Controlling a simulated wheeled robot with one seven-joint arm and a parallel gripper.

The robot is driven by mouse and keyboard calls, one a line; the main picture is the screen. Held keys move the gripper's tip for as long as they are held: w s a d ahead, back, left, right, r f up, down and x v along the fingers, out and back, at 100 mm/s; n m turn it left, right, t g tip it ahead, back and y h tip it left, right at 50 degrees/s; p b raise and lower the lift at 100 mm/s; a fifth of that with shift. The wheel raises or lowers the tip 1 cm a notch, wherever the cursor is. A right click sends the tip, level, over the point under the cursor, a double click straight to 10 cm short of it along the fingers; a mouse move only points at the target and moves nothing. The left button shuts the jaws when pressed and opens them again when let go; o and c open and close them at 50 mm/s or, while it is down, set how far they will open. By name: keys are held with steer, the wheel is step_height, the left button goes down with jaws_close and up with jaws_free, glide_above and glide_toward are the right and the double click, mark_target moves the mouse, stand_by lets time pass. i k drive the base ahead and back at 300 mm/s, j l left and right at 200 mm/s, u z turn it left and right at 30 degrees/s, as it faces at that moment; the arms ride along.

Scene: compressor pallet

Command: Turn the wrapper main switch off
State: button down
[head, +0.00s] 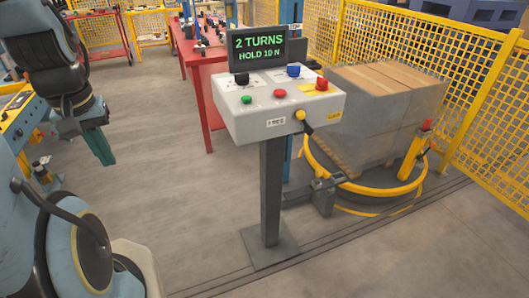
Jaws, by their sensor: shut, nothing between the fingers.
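The wrapper's control panel (285,118) is a light grey box on a dark post, in the middle of the head view. A red knob on a yellow plate (322,84) sits at its right end and looks like the main switch; its label and turned position are too small to read. My gripper (104,152) hangs at the left, pointing down, with its greenish fingers shut and empty. It is well to the left of the panel and touches nothing visible.
The panel also carries a black knob (242,79), a blue knob (293,71), a green button (246,99) and a red button (280,93). A screen (259,48) reads "2 TURNS HOLD 10 N". A wrapped pallet load (375,110) and yellow fence (484,75) stand right. Floor left of the post is clear.

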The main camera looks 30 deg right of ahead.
mark_target(322, 84)
steer(key=l+z, duration=0.25)
steer(key=l, duration=2.7)
steer(key=u, duration=1.45)
steer(key=i+l, duration=0.05)
steer(key=l, duration=0.05)
